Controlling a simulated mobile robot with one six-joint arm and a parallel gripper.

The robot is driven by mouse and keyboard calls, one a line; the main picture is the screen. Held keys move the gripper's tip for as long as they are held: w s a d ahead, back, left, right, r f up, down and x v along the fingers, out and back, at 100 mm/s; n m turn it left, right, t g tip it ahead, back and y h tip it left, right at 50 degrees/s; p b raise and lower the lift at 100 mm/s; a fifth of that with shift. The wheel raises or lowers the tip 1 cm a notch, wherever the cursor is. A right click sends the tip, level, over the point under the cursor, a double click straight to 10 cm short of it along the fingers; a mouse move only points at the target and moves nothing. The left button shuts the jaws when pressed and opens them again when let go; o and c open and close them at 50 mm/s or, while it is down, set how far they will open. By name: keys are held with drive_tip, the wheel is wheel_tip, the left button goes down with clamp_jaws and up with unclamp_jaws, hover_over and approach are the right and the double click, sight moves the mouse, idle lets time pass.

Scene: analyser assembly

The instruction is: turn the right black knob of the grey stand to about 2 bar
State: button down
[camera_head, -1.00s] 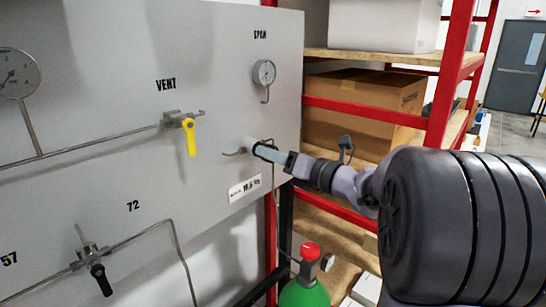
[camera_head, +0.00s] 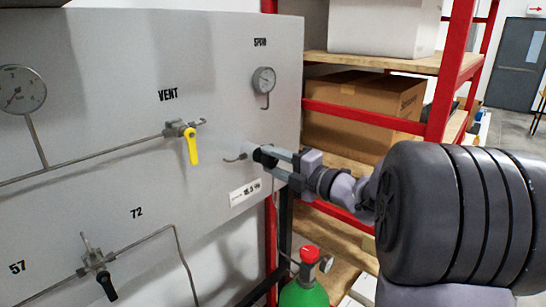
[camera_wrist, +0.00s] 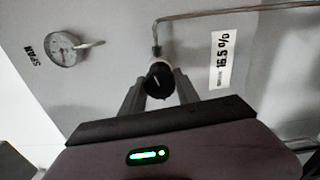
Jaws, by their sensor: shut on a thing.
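The grey stand (camera_head: 226,90) is an upright panel filling the left of the head view. Its right black knob (camera_head: 263,156) sits below the SPAN gauge; the wrist view shows the knob (camera_wrist: 159,81) nearly face-on. My gripper (camera_head: 269,159) reaches in from the right, its two fingers on either side of the knob and shut on it. The fingers also flank the knob in the wrist view (camera_wrist: 160,88). The small round SPAN gauge (camera_head: 264,80) shows in both views (camera_wrist: 62,48); its needle is too small to read.
A yellow VENT lever (camera_head: 192,145), a black-handled valve (camera_head: 100,276) and a larger gauge (camera_head: 20,89) are left on the panel. A thin pipe runs close beside the knob. A red-framed shelf with a cardboard box (camera_head: 362,108) and a green cylinder (camera_head: 303,293) stand nearby.

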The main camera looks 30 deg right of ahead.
drive_tip(key=m+p, duration=0.2)
drive_tip(key=m, duration=0.2)
drive_tip(key=shift+r+m, duration=0.1)
drive_tip(key=shift+m, duration=0.2)
drive_tip(key=m+p, duration=0.2)
drive_tip(key=m, duration=0.1)
drive_tip(key=shift+m+p, duration=0.3)
drive_tip(key=m+p, duration=0.2)
drive_tip(key=m, duration=0.1)
drive_tip(key=shift+m, duration=0.3)
drive_tip(key=shift+m+p, duration=1.05)
drive_tip(key=shift+m, duration=0.75)
drive_tip(key=c, duration=0.9)
unclamp_jaws()
